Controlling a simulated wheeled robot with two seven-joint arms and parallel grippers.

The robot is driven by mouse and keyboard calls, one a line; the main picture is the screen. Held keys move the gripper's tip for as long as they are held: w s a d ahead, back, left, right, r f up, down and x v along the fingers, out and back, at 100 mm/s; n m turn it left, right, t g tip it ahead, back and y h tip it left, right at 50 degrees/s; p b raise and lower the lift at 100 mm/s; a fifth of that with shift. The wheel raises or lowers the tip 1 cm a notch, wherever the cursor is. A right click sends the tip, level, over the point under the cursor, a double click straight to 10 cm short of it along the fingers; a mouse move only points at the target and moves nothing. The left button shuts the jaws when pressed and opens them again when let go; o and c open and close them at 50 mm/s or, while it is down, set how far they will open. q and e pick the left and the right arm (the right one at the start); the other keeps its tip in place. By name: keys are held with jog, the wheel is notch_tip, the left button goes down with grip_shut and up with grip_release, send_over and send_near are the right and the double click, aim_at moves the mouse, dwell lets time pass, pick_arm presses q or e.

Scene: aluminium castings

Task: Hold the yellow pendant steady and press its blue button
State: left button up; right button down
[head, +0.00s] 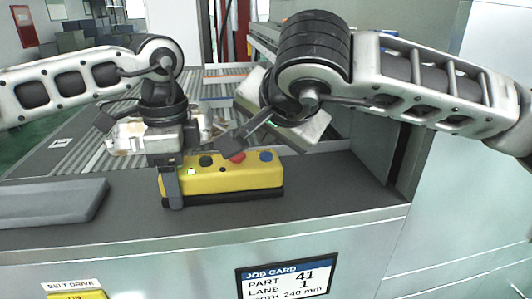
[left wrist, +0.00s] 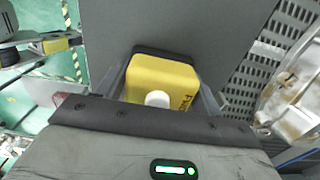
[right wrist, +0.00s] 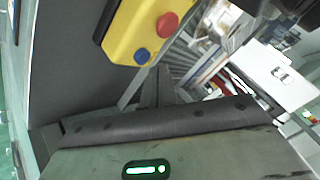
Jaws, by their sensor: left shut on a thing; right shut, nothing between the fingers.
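The yellow pendant (head: 225,182) stands on the grey counter, with a black button (head: 206,161), a red button (head: 237,157) and a blue button (head: 265,156) on top. My left gripper (head: 172,187) is shut on its left end. In the left wrist view the pendant's yellow end (left wrist: 165,78) sits between the fingers. In the right wrist view the blue button (right wrist: 141,56) shows near the fingertips (right wrist: 158,72); contact cannot be told.
A dark flat slab (head: 50,203) lies on the counter at the left. A job card (head: 287,279) is on the counter's front face. A slatted conveyor (head: 85,155) runs behind. A metal casting (left wrist: 290,105) shows at the right in the left wrist view. The counter right of the pendant is clear.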

aim_at(267, 163)
jog(key=shift+r, duration=2.45)
pick_arm(q)
jog(key=o, duration=1.4)
